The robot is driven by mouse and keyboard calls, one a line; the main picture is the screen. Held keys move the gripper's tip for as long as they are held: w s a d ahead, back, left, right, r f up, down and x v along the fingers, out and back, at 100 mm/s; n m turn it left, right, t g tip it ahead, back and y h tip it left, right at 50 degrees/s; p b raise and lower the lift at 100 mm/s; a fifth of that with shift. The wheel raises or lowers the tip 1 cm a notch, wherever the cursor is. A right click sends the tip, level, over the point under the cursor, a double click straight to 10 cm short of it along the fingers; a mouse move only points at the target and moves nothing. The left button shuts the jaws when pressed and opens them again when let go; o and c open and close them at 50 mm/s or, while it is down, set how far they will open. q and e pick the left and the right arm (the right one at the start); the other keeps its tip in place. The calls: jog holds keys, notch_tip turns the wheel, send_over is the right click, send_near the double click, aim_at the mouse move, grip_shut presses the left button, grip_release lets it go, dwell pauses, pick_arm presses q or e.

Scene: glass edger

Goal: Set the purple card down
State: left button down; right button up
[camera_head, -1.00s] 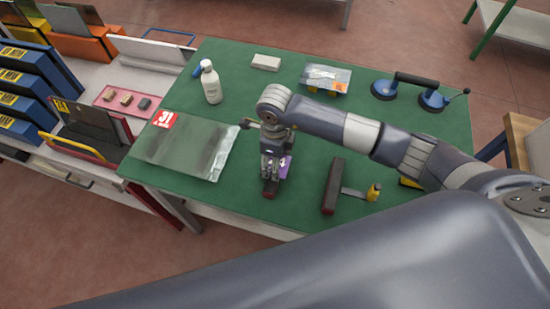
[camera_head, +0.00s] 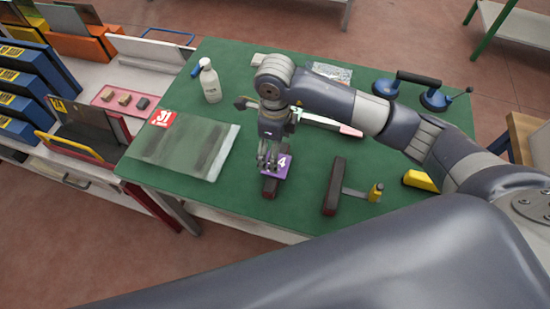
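The purple card (camera_head: 281,166), marked with a white 4, lies face up at the front middle of the green table, its lower part by a dark block with a red end (camera_head: 270,187). My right gripper (camera_head: 267,166) points down at the card's left edge. Its fingers look apart, and no clear grip on the card shows. The fingers cover part of the card, so whether they touch it cannot be told. My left gripper is not in view.
A glass sheet (camera_head: 185,147) with a red 31 tag lies left on the green table (camera_head: 235,215). A dark-headed tool (camera_head: 334,187) lies right of the card. A white bottle (camera_head: 210,82) and a suction lifter (camera_head: 418,78) stand farther back.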

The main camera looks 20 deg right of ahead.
notch_tip(320, 180, up, 6)
jog(key=shift+f+b, duration=0.1)
jog(key=shift+b, duration=0.5)
